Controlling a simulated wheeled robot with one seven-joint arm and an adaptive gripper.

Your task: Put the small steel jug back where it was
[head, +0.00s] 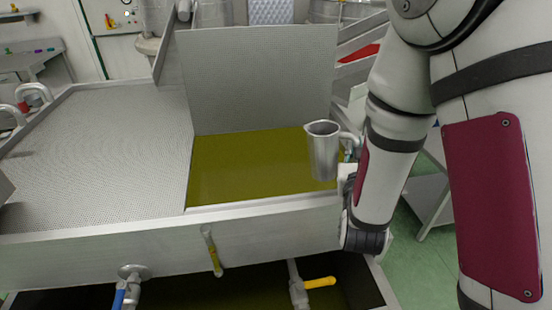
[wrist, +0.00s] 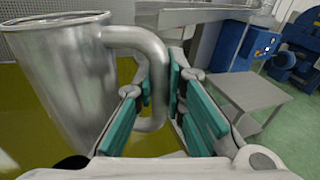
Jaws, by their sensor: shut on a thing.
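The small steel jug (head: 323,152) is upright above the right part of a vat of green-yellow oil in the head view. In the wrist view the jug (wrist: 68,75) fills the left side, with its handle towards me. My gripper (wrist: 160,98) is shut on the jug's handle, its teal pads on either side of it. In the head view my gripper (head: 348,172) is mostly hidden behind my arm and the jug. What the jug holds inside cannot be seen.
The steel vat (head: 265,206) has a perforated cover (head: 100,150) on the left and a raised panel (head: 258,80) behind the oil. A valve with a yellow handle (head: 320,282) is below the front wall. A grey side table (wrist: 245,90) and blue machine (wrist: 258,45) stand at right.

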